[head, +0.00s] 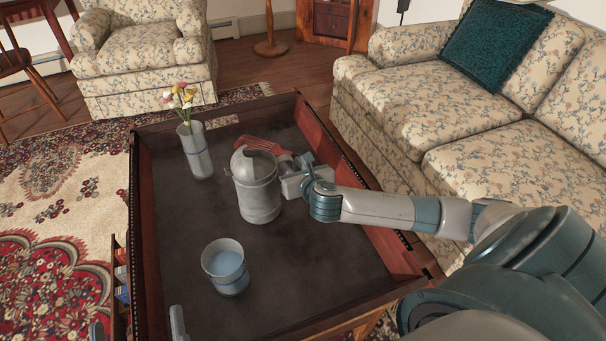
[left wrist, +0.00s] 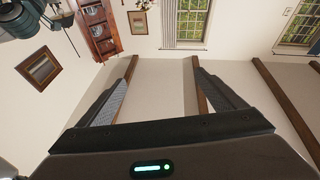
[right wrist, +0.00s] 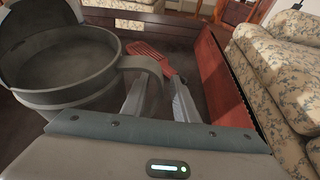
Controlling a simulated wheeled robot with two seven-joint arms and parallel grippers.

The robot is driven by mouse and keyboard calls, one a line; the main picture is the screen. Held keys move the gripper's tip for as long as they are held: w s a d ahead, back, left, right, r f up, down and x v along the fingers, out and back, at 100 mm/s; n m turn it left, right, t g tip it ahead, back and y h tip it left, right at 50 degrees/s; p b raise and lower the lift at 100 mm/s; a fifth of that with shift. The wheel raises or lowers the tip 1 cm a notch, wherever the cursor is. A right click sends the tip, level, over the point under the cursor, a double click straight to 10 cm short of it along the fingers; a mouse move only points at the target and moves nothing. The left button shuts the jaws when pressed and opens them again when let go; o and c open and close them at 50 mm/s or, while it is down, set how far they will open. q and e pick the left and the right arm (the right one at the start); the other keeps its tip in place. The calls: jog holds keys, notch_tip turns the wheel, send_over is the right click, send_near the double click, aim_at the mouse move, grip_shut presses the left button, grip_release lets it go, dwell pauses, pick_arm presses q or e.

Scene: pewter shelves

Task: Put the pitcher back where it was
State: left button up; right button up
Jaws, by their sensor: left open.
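The grey metal pitcher (head: 258,195) is upright over the dark table top (head: 310,270) in the head view; I cannot tell if its base touches. Its open rim and curved handle (right wrist: 146,66) show large in the right wrist view. My right gripper (head: 305,180) reaches in from the right at the pitcher's handle side. In the right wrist view its fingers (right wrist: 160,100) are close together, one on each side of the handle. My left gripper (left wrist: 160,95) is open and empty in its wrist view, facing walls and windows, away from the table.
A vase with flowers (head: 195,150) stands behind left of the pitcher. A cup with bluish contents (head: 225,268) stands in front. A red slotted utensil (head: 264,146) lies behind the pitcher. Raised wooden edges (head: 345,165) border the table. The front right of the table top is clear.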

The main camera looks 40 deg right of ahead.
jog(key=p+v, duration=0.1)
jog(key=v, duration=0.7)
jog(key=shift+w+r+p, duration=0.1)
jog(key=shift+p, duration=0.3)
pick_arm(q)
notch_tip(320, 180, down, 8)
jog(key=w+g+y, duration=0.1)
jog(key=w+g, duration=0.1)
jog(key=g, duration=0.2)
jog(key=shift+a+r+g+y, duration=0.25)
jog(key=shift+a+g+y, duration=0.15)
jog(key=shift+a, duration=0.05)
pick_arm(e)
jog(key=shift+s+a+r, duration=0.2)
jog(key=shift+s, duration=0.45)
